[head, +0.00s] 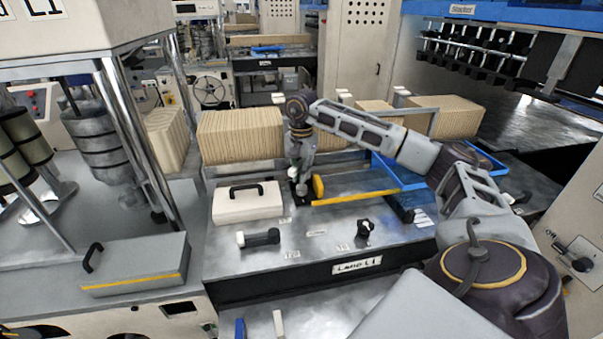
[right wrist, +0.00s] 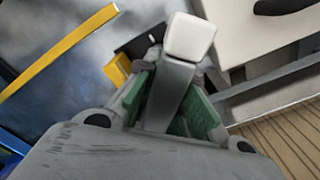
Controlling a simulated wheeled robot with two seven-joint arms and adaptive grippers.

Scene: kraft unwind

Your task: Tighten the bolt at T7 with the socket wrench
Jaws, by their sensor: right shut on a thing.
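My right gripper (head: 299,180) is low over the grey bench, beside a yellow round part (head: 319,186). In the right wrist view its green-padded fingers (right wrist: 176,105) are shut on a grey handle with a white block-shaped end (right wrist: 189,38). I cannot tell whether this handle belongs to the socket wrench. The gripper hides its lower part and what lies under it. No bolt can be made out, and the bench's small labels are too blurred to read as T7. My left gripper is not in view.
A cream case with a black handle (head: 247,203) stands left of the gripper. A black-and-white lever (head: 258,238) and a black knob (head: 365,230) sit in front. A yellow bar (head: 355,198) runs right towards a blue tray (head: 400,176). Stacked kraft sheets (head: 240,137) stand behind.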

